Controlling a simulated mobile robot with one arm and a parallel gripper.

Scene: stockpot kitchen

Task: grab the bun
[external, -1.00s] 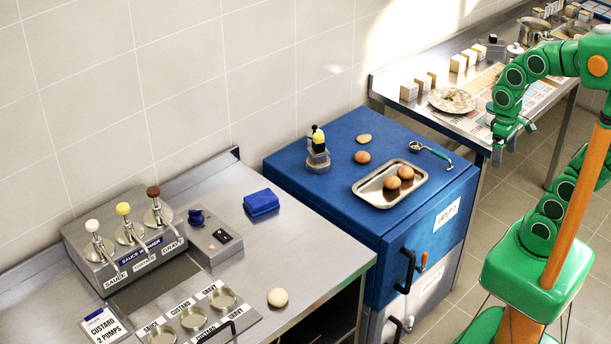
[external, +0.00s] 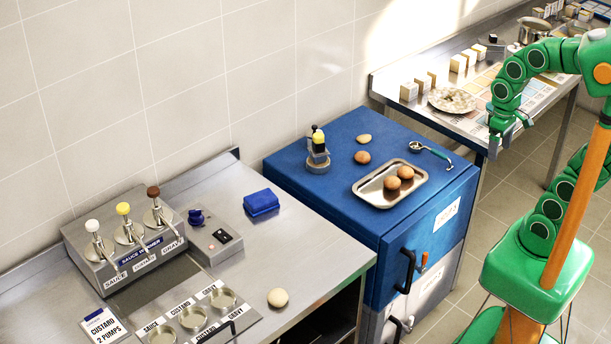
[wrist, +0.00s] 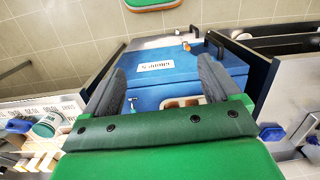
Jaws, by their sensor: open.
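Several round bun-like things are in the external view. Two brown buns (external: 398,178) lie on a steel tray (external: 374,199) on the blue cabinet top. A brown one (external: 362,157) and a flatter beige one (external: 364,139) lie behind the tray, and a pale one (external: 278,297) is on the steel counter. I cannot tell which is meant. My gripper (external: 510,140) is open and empty, in the air right of the cabinet, apart from all of them. In the wrist view, the tray's brown buns (wrist: 182,102) show partly between my fingers, cut off by my gripper body.
The blue cabinet (external: 320,190) also bears a ladle (external: 430,150) and a small grey-and-yellow device (external: 318,155). A sauce warmer (external: 130,240) and a blue box (external: 261,202) stand on the left counter. A plate (external: 452,101) and several small boxes are on the back right counter.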

